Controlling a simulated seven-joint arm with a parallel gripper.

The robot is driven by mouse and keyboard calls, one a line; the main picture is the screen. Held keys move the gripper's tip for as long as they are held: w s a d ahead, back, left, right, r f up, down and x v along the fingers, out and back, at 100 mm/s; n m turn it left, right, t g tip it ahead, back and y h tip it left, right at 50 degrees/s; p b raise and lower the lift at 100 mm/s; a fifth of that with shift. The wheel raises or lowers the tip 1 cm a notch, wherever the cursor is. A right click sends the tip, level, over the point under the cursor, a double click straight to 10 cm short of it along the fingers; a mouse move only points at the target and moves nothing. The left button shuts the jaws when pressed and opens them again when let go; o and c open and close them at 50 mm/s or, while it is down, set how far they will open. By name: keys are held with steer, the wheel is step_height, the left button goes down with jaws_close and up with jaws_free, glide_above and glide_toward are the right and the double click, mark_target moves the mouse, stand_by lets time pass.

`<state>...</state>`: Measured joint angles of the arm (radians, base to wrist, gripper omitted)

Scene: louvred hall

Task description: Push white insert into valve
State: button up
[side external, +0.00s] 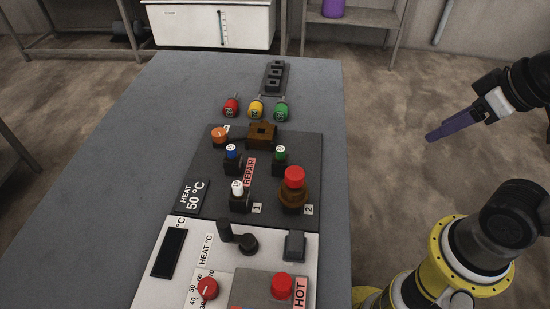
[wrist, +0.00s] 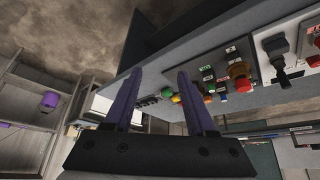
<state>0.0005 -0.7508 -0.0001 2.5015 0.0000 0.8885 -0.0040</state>
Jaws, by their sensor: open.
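A small white insert (side external: 237,188) stands upright in a black block (side external: 240,203) beside the label 1 in the side view. I cannot tell how deep it sits. Right of it, beside the label 2, is a brown valve-like body (side external: 293,200) with a red cap (side external: 294,177). I cannot tell for certain which part is the valve. My gripper (side external: 432,136) is right of the table, up in the air and well apart from the insert. In the wrist view its two purple fingers (wrist: 160,72) are spread, with nothing gripped between them.
Blue (side external: 231,152) and green (side external: 280,154) inserts stand behind the white one. A brown block (side external: 262,130) and an orange knob (side external: 219,134) sit farther back. A black lever (side external: 238,238) rises from the front panel. The grey table (side external: 105,190) is bare at left.

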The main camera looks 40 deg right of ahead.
steer(key=w+a+r+t, duration=0.1)
steer(key=w+r+t, duration=0.1)
steer(key=w+r, duration=0.35)
steer(key=n+g+y, duration=0.2)
steer(key=n+y, duration=0.3)
steer(key=n, duration=0.3)
glide_above(239, 184)
steer(key=s+d, duration=0.3)
steer(key=s, duration=0.2)
step_height(239, 184, down, 11)
steer(key=shift+d+x, duration=0.2)
steer(key=shift+x, duration=2.3)
steer(key=shift+d+x, duration=0.15)
steer(key=shift+x, duration=2.35)
steer(key=shift+w+f, duration=0.1)
steer(key=shift+f, duration=0.05)
jaws_close()
steer(key=shift+d, duration=0.1)
